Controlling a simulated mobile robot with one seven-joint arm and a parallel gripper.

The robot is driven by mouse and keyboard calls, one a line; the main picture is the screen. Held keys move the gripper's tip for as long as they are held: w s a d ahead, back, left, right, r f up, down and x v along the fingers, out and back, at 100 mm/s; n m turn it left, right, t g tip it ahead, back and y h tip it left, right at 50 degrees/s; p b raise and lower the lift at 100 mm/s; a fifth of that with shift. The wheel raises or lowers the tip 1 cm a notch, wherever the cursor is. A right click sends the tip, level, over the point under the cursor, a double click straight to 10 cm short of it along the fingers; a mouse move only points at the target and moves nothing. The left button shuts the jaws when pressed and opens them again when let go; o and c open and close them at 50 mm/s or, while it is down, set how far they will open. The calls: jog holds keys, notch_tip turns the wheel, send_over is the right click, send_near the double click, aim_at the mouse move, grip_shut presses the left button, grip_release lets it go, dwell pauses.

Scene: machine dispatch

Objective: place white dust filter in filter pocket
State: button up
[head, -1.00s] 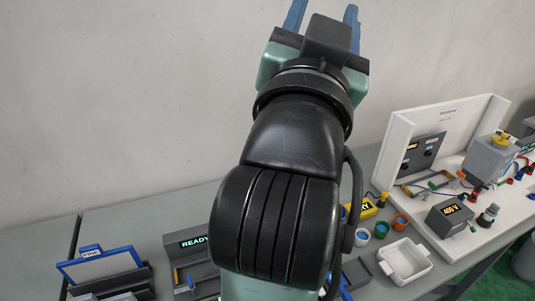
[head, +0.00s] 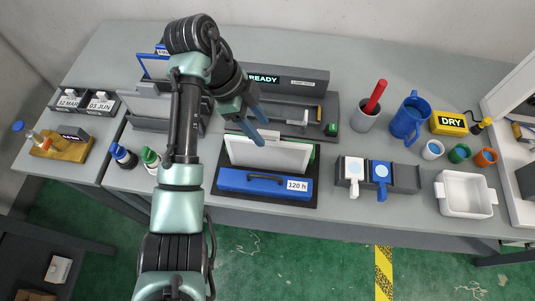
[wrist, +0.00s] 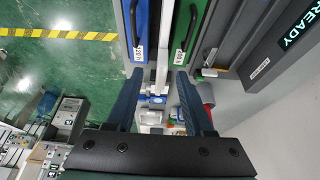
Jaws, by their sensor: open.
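A white flat panel (head: 270,155), which looks like the white dust filter, stands on edge in a black holder (head: 309,190). It sits between a blue cassette (head: 255,183) labelled "120 h" and a green one mostly hidden behind it. In the wrist view the panel's edge (wrist: 162,55) is a pale strip between the blue cassette (wrist: 136,25) and the green cassette (wrist: 181,25). My gripper (head: 257,132) is open above the panel's top edge. In the wrist view its blue fingers (wrist: 157,85) are on either side of the strip; contact cannot be told.
A "READY" station (head: 300,80) lies behind, and a rack with a pale panel (head: 150,104) is left. A grey holder with white and blue paddles (head: 405,178), a blue mug (head: 409,117), small cups and a white tray (head: 465,194) stand to the right.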

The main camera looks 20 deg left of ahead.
aim_at(264, 133)
jog(key=b+x, duration=0.1)
jog(key=x, duration=0.2)
jog(key=shift+d, duration=0.1)
jog(key=shift+p+x, duration=0.7)
jog(key=shift+x, duration=1.8)
jog(key=shift+w, duration=0.15)
grip_shut()
